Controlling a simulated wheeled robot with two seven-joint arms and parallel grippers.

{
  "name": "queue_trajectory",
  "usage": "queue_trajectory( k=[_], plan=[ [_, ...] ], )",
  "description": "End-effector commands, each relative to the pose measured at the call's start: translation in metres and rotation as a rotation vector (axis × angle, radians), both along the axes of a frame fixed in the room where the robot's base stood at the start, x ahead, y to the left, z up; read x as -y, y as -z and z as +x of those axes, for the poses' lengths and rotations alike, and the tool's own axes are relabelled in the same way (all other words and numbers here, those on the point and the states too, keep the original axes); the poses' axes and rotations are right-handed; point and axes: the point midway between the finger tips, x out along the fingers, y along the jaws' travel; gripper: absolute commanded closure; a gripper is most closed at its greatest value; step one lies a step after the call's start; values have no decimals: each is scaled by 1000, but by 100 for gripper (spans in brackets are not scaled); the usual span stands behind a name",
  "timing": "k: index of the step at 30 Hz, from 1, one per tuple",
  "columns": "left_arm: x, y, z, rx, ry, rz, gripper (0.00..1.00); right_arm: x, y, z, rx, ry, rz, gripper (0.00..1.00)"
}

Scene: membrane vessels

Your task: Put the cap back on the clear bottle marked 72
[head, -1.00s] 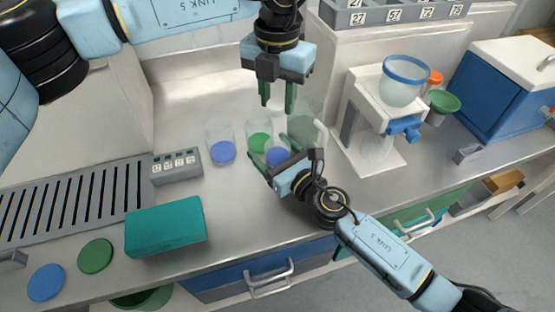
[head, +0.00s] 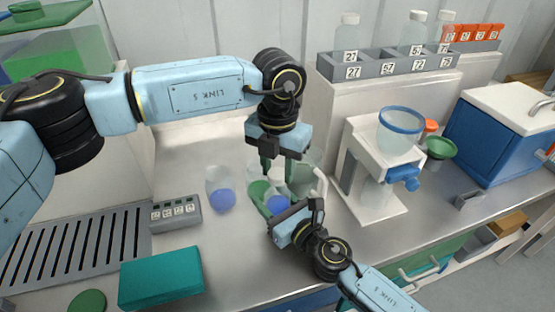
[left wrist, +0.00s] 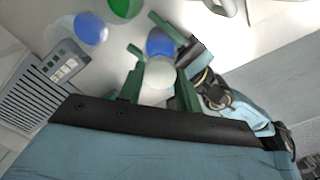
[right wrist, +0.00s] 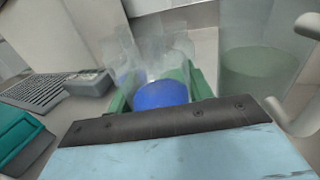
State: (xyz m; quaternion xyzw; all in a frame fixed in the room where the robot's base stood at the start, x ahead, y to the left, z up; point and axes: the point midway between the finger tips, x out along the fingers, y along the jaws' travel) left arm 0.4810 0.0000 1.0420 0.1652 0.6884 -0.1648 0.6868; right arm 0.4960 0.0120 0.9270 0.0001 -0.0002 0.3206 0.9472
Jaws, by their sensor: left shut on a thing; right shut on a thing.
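My right gripper is shut on a clear vessel (right wrist: 159,94) with blue contents, also in the left wrist view (left wrist: 160,42). No number is readable on that vessel, so I cannot tell whether it is bottle 72. Whether the cap touches it is unclear.
A second blue-filled vessel (head: 221,198) and a green-filled one (head: 258,192) stand close left. A clear jug (right wrist: 258,65) stands right of the held vessel. A numbered rack (head: 388,69) with white-capped bottles, a white stand (head: 372,190) and a teal box (head: 160,278) are around.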

Motion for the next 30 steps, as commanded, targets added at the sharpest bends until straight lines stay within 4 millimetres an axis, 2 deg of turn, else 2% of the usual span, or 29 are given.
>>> queue_trajectory(
  k=[14, 24, 30],
  plan=[
    [0, 0, 0, 1, 0, 0, 87, 0, 0, 0, -1, 0, -1, 90],
    [0, 16, 0, 0, 0, 0, 87, 0, 0, 0, -1, 0, -1, 90],
    [0, 17, 0, 2, 0, -1, 87, 0, 0, 0, -1, 0, -1, 90]
  ],
)
